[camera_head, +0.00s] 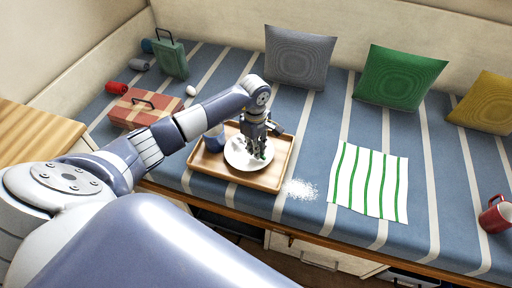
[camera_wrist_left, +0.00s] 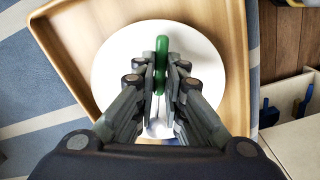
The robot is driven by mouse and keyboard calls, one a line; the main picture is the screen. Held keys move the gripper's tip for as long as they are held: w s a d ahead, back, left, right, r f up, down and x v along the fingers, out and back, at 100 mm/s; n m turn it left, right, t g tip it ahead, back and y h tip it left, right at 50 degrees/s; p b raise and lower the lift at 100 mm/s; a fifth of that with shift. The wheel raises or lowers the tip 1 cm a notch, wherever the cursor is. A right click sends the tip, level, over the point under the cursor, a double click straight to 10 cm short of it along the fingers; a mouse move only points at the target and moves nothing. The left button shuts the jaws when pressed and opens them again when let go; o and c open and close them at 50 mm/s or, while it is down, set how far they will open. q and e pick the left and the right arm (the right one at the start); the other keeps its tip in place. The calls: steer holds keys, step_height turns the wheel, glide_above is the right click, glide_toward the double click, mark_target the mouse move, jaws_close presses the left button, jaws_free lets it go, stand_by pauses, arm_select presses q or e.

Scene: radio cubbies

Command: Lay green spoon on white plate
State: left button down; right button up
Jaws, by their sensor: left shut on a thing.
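The white plate (camera_head: 236,158) sits on a wooden tray (camera_head: 271,181) on the striped bench. It also shows in the left wrist view (camera_wrist_left: 215,50). My left gripper (camera_head: 259,157) points down over the right part of the plate. In the left wrist view its fingers (camera_wrist_left: 160,85) are closed on the green spoon (camera_wrist_left: 161,50), whose green handle sticks out beyond the fingertips. A pale part of the spoon shows between the fingers. I cannot tell whether the spoon touches the plate. My right gripper is not in view.
A blue cup (camera_head: 214,138) stands on the tray left of the plate. White grains (camera_head: 300,189) lie right of the tray, beside a green-striped cloth (camera_head: 369,181). A red mug (camera_head: 496,214) stands far right. Cushions line the back; cases stand at left.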

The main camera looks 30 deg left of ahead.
arm_select(q)
steer(key=c, duration=1.7)
jaws_free()
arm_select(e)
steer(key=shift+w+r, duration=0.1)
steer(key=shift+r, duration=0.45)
arm_select(q)
steer(key=shift+w+r+p, duration=0.1)
steer(key=shift+r+p, duration=0.35)
steer(key=shift+r, duration=0.35)
step_height(320, 180, up, 11)
steer(key=shift+a+f+p, duration=0.1)
steer(key=shift+p, duration=0.5)
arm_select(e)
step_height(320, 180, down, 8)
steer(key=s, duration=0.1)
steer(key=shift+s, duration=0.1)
